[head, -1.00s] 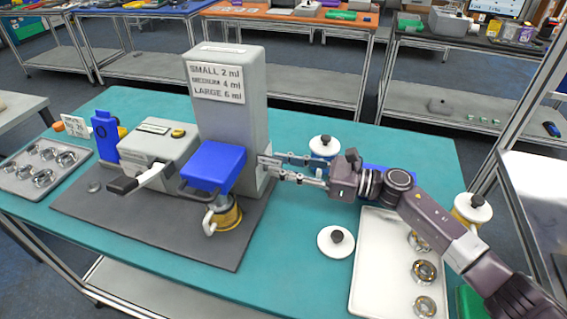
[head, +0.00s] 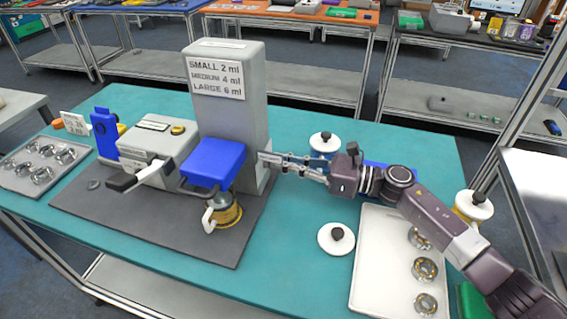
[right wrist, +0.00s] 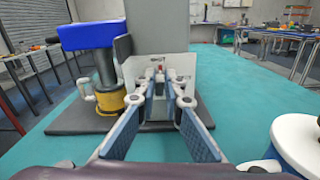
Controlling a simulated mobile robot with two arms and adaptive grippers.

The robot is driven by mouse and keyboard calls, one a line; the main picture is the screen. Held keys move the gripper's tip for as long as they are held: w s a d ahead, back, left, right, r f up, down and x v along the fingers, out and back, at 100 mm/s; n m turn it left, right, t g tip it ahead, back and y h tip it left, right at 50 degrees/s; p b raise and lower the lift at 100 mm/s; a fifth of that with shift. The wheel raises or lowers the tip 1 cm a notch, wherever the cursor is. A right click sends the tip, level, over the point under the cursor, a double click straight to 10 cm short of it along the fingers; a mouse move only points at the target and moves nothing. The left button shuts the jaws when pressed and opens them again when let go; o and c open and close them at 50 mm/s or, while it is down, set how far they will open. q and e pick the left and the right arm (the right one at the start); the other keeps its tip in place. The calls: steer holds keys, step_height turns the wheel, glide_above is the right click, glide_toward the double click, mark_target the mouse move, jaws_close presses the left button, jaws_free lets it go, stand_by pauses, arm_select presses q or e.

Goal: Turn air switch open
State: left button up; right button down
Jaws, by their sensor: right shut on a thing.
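My right gripper (head: 268,162) reaches in from the right to the right side of the tall grey machine (head: 230,110). In the right wrist view, my right gripper (right wrist: 160,82) has its fingertips close together on a small part with a red top, which I take to be the air switch (right wrist: 160,68). The fingers hide most of the switch, so its exact position cannot be told. The machine has a blue head (head: 213,163) and a yellow-based cup with a white handle (head: 226,214) below it. My left gripper is not in view.
A grey block with a black-and-white lever (head: 155,155) stands left of the machine on a dark mat (head: 150,225). A white tray (head: 375,265) holds metal rings.

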steer(key=m, duration=0.7)
steer(key=w+m, duration=0.1)
steer(key=m, duration=0.3)
steer(key=shift+d+f+m, duration=0.15)
steer(key=shift+f+m, duration=0.05)
steer(key=shift+m, duration=0.1)
steer(key=m, duration=0.1)
steer(key=m+p, duration=0.1)
steer(key=m, duration=0.2)
steer(key=shift+f+m+p, duration=0.3)
steer(key=shift+m, duration=0.1)
steer(key=c, duration=2)
jaws_free()
steer(key=shift+c, duration=0.2)
